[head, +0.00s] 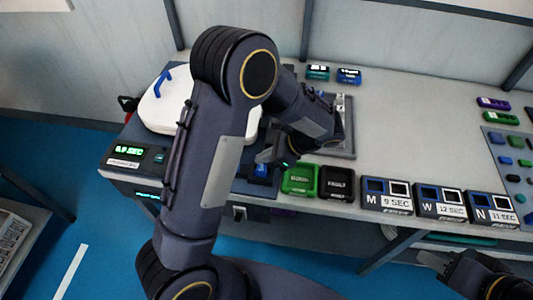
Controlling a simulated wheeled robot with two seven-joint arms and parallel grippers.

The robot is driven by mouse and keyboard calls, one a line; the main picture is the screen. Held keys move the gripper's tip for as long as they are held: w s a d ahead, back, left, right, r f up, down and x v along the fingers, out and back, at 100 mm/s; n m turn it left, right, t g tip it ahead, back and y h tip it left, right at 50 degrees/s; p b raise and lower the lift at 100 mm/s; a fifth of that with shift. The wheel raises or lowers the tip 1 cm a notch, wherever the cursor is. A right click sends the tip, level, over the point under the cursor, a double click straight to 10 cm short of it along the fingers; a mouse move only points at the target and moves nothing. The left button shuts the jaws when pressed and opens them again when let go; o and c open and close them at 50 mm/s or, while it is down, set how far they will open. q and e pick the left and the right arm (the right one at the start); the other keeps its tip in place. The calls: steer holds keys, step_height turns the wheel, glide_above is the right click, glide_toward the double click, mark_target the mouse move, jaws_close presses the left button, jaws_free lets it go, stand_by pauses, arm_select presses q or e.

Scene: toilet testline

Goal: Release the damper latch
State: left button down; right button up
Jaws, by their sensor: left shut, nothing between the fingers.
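A white toilet seat or lid (158,112) lies at the left of the bench, with a blue bent part (165,80) on it. A small blue part (262,170) sits on a dark fixture at its right; I cannot tell whether it is the damper latch. My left gripper (265,156) is shut and empty, just above and beside this blue part; contact cannot be told. My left arm hides the seat's right side and part of the fixture. My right gripper (432,262) is low at the right, in front of the bench, its fingers unclear.
A display box (140,155) with green digits stands at the left front. Green (300,180) and black (337,183) trays and boxes marked M (387,195), W (440,204) and N (491,209) line the front edge. A grey tray (345,125) lies behind my gripper. The bench centre is clear.

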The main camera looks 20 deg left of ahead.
mark_target(241, 169)
arm_select(q)
steer(key=x, duration=0.6)
steer(key=shift+a+f+p, duration=0.15)
steer(key=shift+a+p, duration=0.05)
steer(key=shift+p, duration=0.1)
steer(key=shift+s, duration=0.1)
steer(key=shift+s+a, duration=0.25)
steer(key=shift+a, duration=1)
